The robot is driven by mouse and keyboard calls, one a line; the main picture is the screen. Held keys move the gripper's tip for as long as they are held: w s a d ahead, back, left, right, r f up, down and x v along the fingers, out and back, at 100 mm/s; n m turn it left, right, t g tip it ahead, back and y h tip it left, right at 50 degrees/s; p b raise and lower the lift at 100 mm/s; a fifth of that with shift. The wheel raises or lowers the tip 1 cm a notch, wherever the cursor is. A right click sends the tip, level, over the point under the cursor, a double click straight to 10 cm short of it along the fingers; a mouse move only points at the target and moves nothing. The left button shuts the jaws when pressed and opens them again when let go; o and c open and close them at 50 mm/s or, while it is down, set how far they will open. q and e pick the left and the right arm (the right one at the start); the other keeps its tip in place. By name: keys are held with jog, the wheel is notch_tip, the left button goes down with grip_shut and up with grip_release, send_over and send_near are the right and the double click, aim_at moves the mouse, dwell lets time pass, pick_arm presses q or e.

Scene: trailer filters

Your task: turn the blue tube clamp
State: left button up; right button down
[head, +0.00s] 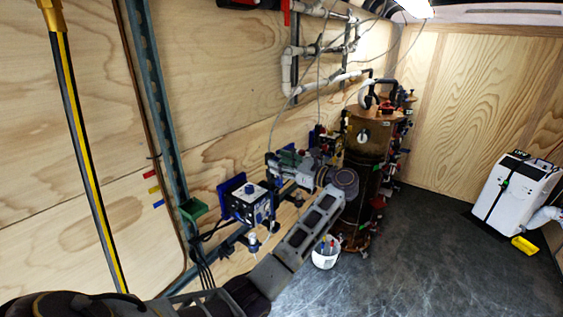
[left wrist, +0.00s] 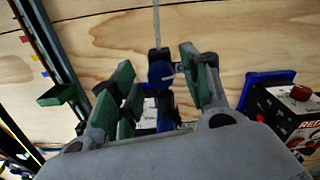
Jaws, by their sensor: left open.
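The blue tube clamp (left wrist: 160,73) shows in the left wrist view as a round blue knob with a pale mark, on a dark holder. A thin clear tube (left wrist: 156,22) runs up from it. My left gripper (left wrist: 157,66) has green-padded fingers and is open, with one finger left of the knob and one right. I see gaps and cannot tell any contact. In the head view my left gripper (head: 282,160) is beside the wall equipment, and I cannot make out the clamp there. My right gripper is not in view.
A boxy device (head: 248,206) on a blue plate stands left of the gripper. A green bin (head: 193,209) is on the wall post. A brown tank (head: 370,135) with pipes stands right of the arm, near a white bucket (head: 325,258).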

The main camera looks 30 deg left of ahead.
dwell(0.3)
pick_arm(q)
jog(key=c, duration=1)
jog(key=shift+c, duration=0.2)
jog(key=shift+w+r+m+b, duration=0.15)
jog(key=shift+m+b, duration=0.15)
jog(key=shift+b, duration=1.8)
jog(key=shift+m+b, duration=0.4)
jog(key=shift+b, duration=0.6)
jog(key=shift+m+b, duration=0.4)
